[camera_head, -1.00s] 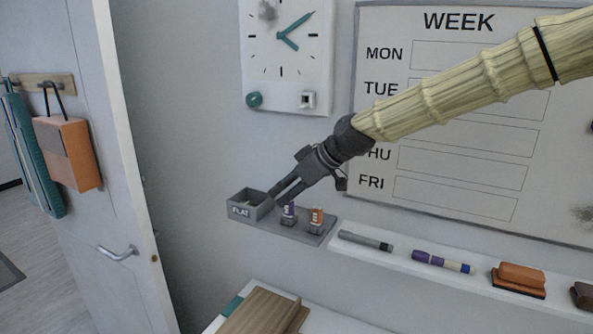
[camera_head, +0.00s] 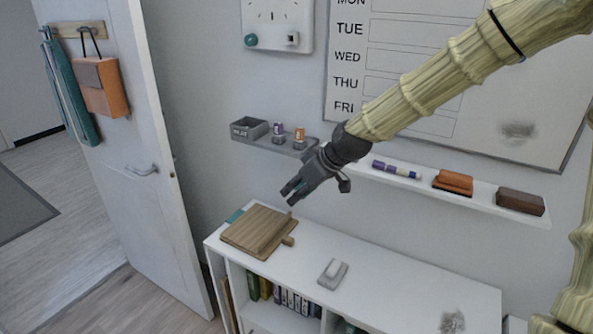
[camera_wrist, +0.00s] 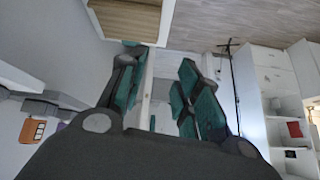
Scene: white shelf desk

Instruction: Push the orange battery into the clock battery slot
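The orange battery (camera_head: 299,134) stands upright in a grey holder on the small wall shelf. The wall clock (camera_head: 278,18) is cut off by the top edge of the head view. My gripper (camera_head: 291,195) is below and in front of the shelf, above the white cabinet. Its fingers (camera_wrist: 160,92) are apart with nothing between them.
A marker ledge (camera_head: 400,181) runs to the right under the whiteboard (camera_head: 480,110). Wooden boards (camera_head: 258,231) and a grey object (camera_head: 333,273) lie on the cabinet (camera_head: 420,290).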

